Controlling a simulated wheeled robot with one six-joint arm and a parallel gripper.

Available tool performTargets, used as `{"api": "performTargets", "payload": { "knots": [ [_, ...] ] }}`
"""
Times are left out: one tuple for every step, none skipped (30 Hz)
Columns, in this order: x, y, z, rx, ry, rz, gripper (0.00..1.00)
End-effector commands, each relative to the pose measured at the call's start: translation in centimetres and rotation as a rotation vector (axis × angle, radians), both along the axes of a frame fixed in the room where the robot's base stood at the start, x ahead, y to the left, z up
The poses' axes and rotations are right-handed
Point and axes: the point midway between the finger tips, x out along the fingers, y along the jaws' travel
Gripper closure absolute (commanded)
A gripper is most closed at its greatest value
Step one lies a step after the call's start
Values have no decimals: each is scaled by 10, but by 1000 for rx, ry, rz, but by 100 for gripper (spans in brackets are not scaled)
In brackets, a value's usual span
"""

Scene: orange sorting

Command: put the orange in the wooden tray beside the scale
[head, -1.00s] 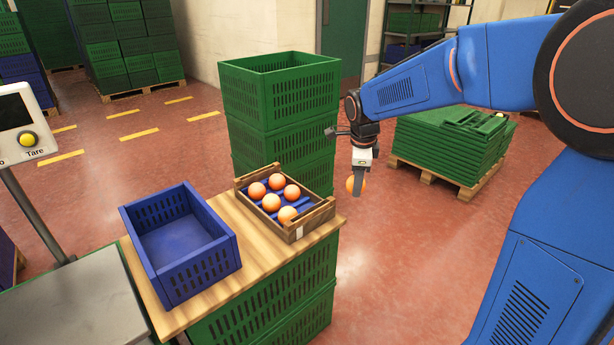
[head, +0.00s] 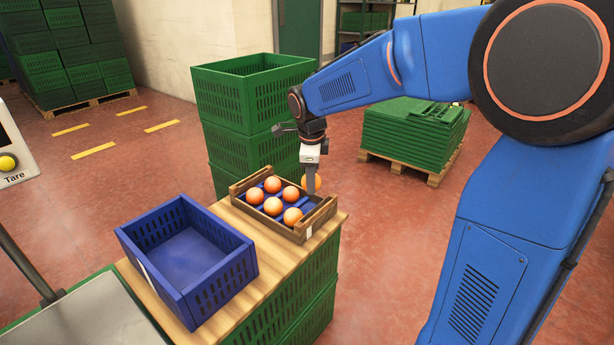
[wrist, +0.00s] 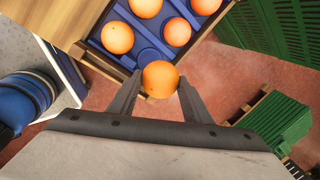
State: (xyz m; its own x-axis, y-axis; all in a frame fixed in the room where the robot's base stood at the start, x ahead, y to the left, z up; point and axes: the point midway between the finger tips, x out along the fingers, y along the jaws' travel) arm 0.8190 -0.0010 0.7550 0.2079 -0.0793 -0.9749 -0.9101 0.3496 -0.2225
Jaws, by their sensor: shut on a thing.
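My gripper (wrist: 160,92) is shut on an orange (wrist: 160,78), held between the two fingers. In the head view this orange (head: 316,183) shows partly behind a finger, at the right end of the wooden tray. The wooden tray (head: 240,187) has a blue insert and holds several oranges (head: 273,185); an empty blue pocket shows near its right end. It sits at the back of the wooden tabletop. In the wrist view the tray's blue insert (wrist: 122,60) lies just beyond the held orange. I cannot tell the exact height of the orange above the tray.
A blue crate (head: 150,231), empty, stands left of the tray on the wooden tabletop (head: 262,300). The scale (head: 90,325) is at the lower left. Stacked green crates (head: 245,115) rise right behind the tray. A pallet of green crates (head: 405,130) stands on the floor behind.

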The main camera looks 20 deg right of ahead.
Motion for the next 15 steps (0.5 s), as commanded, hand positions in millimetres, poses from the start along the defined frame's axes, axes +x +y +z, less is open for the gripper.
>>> {"api": "performTargets", "payload": {
  "knots": [
    [0, 0, -4, 0, 2, 0, 80],
    [-1, 0, -6, 0, 2, 0, 80],
    [-1, 0, -10, 0, 2, 0, 80],
    [-1, 0, -12, 0, 2, 0, 80],
    [0, 0, -14, -1, 1, 0, 80],
    [-1, 0, -17, -1, 1, 0, 80],
    [-1, 0, -20, -1, 1, 0, 80],
    [-1, 0, -22, 0, 2, 0, 80],
    [0, 0, -26, -1, 1, 0, 80],
    [0, 0, -28, -1, 1, 0, 80],
    [0, 0, -31, 0, 2, 0, 80],
    [-1, 0, -34, -1, 3, 0, 80],
    [0, 0, -37, -1, 3, 0, 80],
    [0, 0, -39, -1, 3, 0, 80],
    [0, 0, -42, -1, 1, 0, 80]
  ]
}}
